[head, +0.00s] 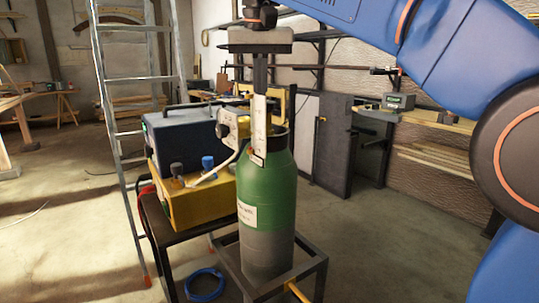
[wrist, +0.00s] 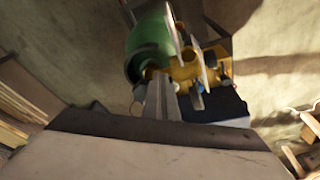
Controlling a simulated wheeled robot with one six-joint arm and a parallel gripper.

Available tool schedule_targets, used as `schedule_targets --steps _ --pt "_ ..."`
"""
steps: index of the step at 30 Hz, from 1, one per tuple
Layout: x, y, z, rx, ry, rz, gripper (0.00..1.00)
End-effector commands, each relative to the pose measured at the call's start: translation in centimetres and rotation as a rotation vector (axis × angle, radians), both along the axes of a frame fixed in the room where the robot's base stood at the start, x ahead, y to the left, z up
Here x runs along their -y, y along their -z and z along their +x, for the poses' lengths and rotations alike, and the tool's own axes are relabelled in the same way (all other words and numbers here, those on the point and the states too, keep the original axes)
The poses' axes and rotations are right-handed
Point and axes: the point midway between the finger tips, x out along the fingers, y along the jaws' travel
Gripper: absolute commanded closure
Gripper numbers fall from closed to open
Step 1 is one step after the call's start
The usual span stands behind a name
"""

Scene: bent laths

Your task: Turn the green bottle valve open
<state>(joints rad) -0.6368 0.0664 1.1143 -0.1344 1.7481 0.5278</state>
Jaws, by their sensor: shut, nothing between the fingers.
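The green bottle (head: 266,195) stands upright in a dark metal frame, with a grey lower part and a pale label. It also shows in the wrist view (wrist: 148,42), at the upper middle. My gripper (head: 258,155) points down in front of the bottle's top, with its fingers closed together and nothing between them. Its fingers also show in the wrist view (wrist: 163,90), overlapping the bottle's neck area. The valve is mostly hidden behind the fingers in the head view, and I cannot tell how far it is turned or whether the fingers touch it.
A yellow unit (head: 190,195) with knobs and a dark blue box (head: 182,138) stand on a low table left of the bottle. A stepladder (head: 105,110) stands behind them. A blue coil (head: 204,284) lies on the floor. The floor right of the bottle is clear.

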Motion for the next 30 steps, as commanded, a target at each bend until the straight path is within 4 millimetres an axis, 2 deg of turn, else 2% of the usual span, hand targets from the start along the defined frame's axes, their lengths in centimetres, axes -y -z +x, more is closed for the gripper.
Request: schedule_targets --steps 30 --pt "1.8 0.0 -0.2 0.002 0.001 0.000 1.00"
